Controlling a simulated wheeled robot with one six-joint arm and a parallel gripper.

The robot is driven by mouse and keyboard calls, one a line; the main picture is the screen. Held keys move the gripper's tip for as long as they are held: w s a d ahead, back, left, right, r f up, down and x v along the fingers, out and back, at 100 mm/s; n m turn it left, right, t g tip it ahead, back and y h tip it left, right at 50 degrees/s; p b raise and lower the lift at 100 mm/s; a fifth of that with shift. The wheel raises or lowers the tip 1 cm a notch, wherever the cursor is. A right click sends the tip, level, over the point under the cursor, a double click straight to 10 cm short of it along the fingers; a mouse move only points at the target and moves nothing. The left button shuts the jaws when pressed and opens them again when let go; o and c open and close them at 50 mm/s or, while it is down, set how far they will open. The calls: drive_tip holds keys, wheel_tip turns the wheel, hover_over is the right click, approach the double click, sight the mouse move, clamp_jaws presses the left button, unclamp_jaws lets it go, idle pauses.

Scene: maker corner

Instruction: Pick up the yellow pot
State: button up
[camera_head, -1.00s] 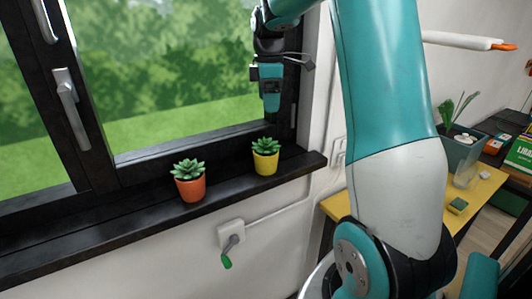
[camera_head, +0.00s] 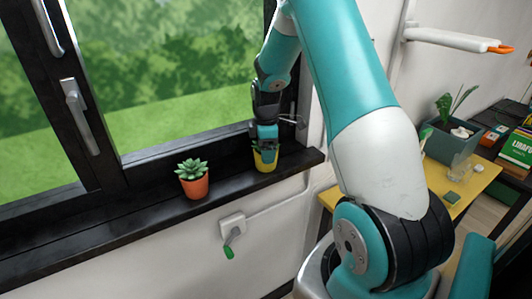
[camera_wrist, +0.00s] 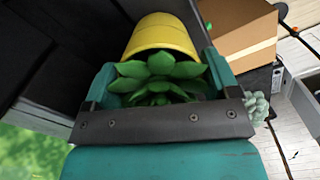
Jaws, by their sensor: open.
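The yellow pot (camera_head: 265,160) stands on the black windowsill near its right end. It holds a green succulent, which my gripper mostly hides in the head view. My gripper (camera_head: 265,142) is directly above the pot, pointing down, with its jaws open. In the wrist view the yellow pot (camera_wrist: 163,36) and its succulent (camera_wrist: 160,77) lie between the two teal fingers of my gripper (camera_wrist: 160,70). One finger is on each side of the plant. I cannot tell whether the fingers touch the pot.
An orange pot (camera_head: 195,187) with a succulent stands to the left on the windowsill (camera_head: 130,218). The window frame (camera_head: 85,130) rises behind. A yellow table (camera_head: 470,190) with a planter (camera_head: 450,145) is at right.

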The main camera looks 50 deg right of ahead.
drive_tip(key=shift+f, duration=0.2)
drive_tip(key=c, duration=0.7)
drive_tip(key=shift+r, duration=0.1)
